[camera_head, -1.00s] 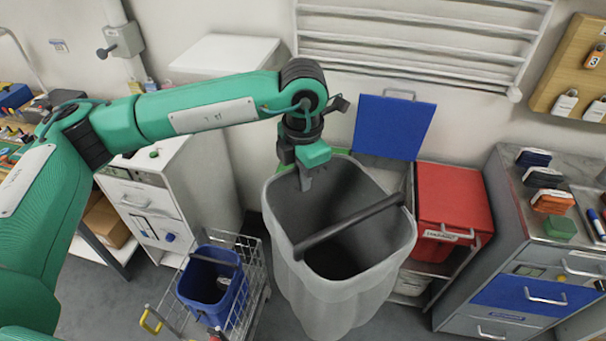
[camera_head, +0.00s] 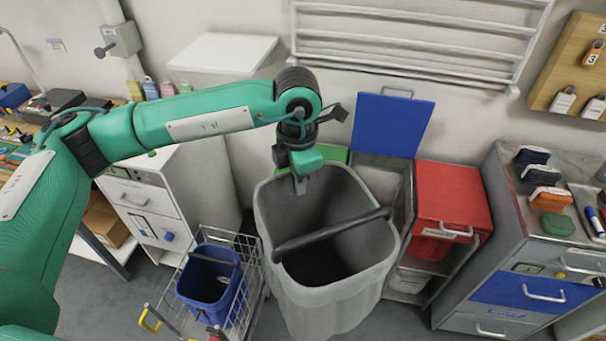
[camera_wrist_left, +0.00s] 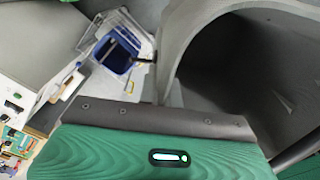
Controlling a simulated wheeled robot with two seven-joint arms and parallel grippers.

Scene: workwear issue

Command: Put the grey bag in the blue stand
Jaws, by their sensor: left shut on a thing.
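The grey bag (camera_head: 330,290) is a large, open, tapered container with a dark bar handle across its mouth. My left gripper (camera_head: 301,187) is shut on the back-left part of its rim. The bag hangs upright or nearly so; its underside is cut off by the picture edge. It also fills the right of the left wrist view (camera_wrist_left: 195,45). A raised blue lid (camera_head: 392,125) stands behind and right of the bag, against the wall. The frame below that lid, which seems to be the blue stand, is mostly hidden by the bag. My right gripper is out of view.
A closed red-lidded stand (camera_head: 450,200) adjoins the blue lid on the right. A green panel (camera_head: 336,154) shows behind the bag's rim. A wire trolley (camera_head: 250,255) with a blue bucket (camera_head: 205,300) stands left. A grey drawer cabinet (camera_head: 500,265) is at right.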

